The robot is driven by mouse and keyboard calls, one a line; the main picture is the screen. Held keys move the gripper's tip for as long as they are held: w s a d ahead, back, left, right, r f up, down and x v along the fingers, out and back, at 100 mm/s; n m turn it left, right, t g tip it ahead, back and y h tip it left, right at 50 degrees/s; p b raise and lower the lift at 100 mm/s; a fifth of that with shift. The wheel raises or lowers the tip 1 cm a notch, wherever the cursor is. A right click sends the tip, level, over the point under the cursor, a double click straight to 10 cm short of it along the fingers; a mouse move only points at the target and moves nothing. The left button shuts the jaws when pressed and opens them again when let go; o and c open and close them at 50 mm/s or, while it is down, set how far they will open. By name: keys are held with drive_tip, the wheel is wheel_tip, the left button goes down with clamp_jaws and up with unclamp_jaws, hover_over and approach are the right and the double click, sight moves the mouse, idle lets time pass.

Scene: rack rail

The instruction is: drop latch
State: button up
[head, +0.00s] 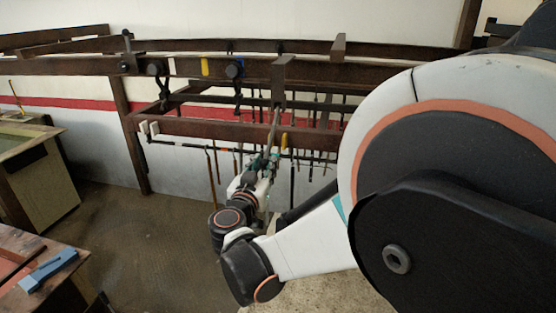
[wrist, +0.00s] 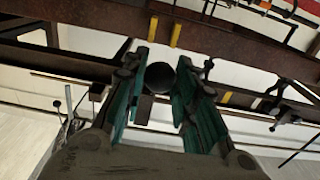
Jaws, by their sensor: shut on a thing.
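My gripper (head: 264,163) is in front of the rack, below its front beam, pointing up and away. In the wrist view its two green-lined fingers (wrist: 163,88) are closed about a dark round-ended piece (wrist: 160,77), which I take to be the latch handle. A thin bar (head: 274,122) runs up from the gripper towards a brown bracket (head: 283,70) on the upper rail. The latch's full shape is hidden by the fingers, and I cannot tell how it meets the rail.
A lower beam (head: 195,128) and several hanging rods (head: 213,175) lie close around the gripper. A bench with a blue tool (head: 48,269) stands at left; the floor between is clear.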

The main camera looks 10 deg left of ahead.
drive_tip(key=w+f+b, duration=0.4)
drive_tip(key=w+b, duration=0.1)
drive_tip(key=w, duration=0.3)
drive_tip(key=w+d+f+b, duration=0.1)
drive_tip(key=w+f+b, duration=0.4)
drive_tip(key=w, duration=0.4)
drive_tip(key=shift+d+b, duration=0.15)
drive_tip(key=shift+b, duration=0.15)
drive_tip(key=o, duration=1)
drive_tip(key=shift+w, duration=0.2)
drive_tip(key=shift+c, duration=0.2)
drive_tip(key=shift+s, duration=0.1)
drive_tip(key=s+b, duration=0.1)
drive_tip(key=s, duration=0.6)
drive_tip(key=shift+a, duration=0.3)
drive_tip(key=shift+r, duration=0.1)
